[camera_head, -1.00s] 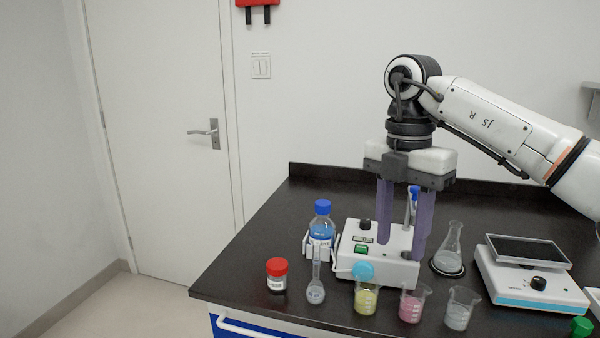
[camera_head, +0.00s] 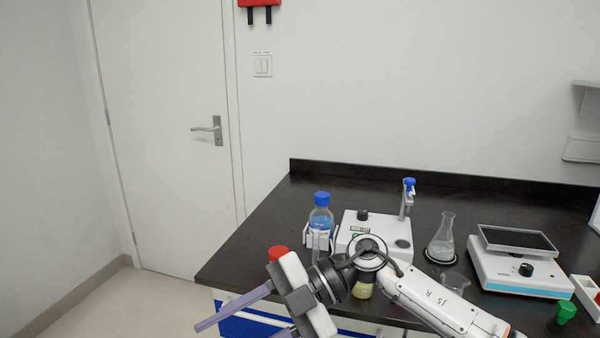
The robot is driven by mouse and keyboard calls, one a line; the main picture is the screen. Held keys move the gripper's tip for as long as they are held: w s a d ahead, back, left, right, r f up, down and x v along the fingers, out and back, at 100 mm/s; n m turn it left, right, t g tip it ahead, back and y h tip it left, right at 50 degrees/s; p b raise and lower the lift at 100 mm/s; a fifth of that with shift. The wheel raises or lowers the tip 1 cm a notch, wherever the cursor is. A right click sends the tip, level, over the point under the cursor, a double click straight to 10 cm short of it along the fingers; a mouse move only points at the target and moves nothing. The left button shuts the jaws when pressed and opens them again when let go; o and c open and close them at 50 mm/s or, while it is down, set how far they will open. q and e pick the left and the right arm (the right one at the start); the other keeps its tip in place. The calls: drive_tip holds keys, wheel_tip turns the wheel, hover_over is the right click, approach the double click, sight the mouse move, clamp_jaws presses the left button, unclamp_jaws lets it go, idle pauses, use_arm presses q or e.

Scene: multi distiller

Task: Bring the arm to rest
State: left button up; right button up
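My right arm (camera_head: 432,300) comes in from the lower right and lies low across the front of the bench. My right gripper (camera_head: 240,326) is at the bottom centre, in front of the bench's front edge, pointing left and down. Its two purple fingers are spread apart with nothing seen between them, so it is open and empty. The second fingertip runs off the bottom of the picture. My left gripper is not in view.
On the dark bench (camera_head: 270,215) stand a blue-capped bottle (camera_head: 320,220), a white device (camera_head: 350,228), a conical flask (camera_head: 442,240) and a balance (camera_head: 520,270). A red cap (camera_head: 278,254) and yellow beaker (camera_head: 362,291) are partly hidden by my arm. The bench's back left is clear.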

drive_tip(key=w+d+f+m+t+y, duration=0.1)
drive_tip(key=w+d+f+m+t, duration=0.25)
drive_tip(key=m+t, duration=0.65)
drive_tip(key=w+d+f+m+t+y, duration=0.2)
drive_tip(key=d+m+t, duration=0.2)
drive_tip(key=m+t, duration=0.6)
drive_tip(key=s+d+f+m+t+h, duration=0.1)
drive_tip(key=s+d+f+m+h, duration=0.1)
drive_tip(key=d+f+m+h, duration=0.6)
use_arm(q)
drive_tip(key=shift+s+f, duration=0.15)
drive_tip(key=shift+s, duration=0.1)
use_arm(e)
drive_tip(key=s+d+f+g+h, duration=0.1)
drive_tip(key=s+d+f+g, duration=0.1)
drive_tip(key=s+f, duration=0.4)
drive_tip(key=s+d+f+m+g+h, duration=0.1)
drive_tip(key=s+d+f+g+h, duration=0.1)
drive_tip(key=s+d+f, duration=0.3)
drive_tip(key=s+d+f+g+h, duration=0.2)
drive_tip(key=s+d+f+g, duration=0.1)
drive_tip(key=s+f, duration=0.5)
wheel_tip(320, 180, down, 2)
drive_tip(key=shift+d+f, duration=0.2)
drive_tip(key=shift+d, duration=0.2)
